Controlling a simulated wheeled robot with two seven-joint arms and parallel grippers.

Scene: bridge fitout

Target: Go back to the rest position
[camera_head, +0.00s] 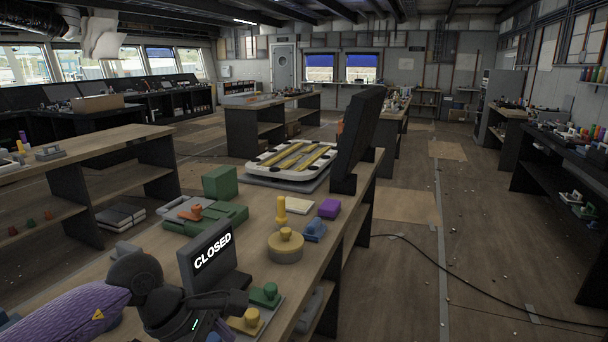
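My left arm comes in from the lower left, and my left gripper (236,301) is low at the near end of the wooden workbench (160,249). It is in front of the foot of a dark upright panel (211,252) that reads "CLOSED". I cannot tell whether it touches the panel, and its fingers are too dark and overlapped to show whether they are open. A green knob piece (265,293) and a yellow knob piece (246,321) lie just right of it. My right gripper is out of view.
Open floor with a black cable (450,281) lies to the right.

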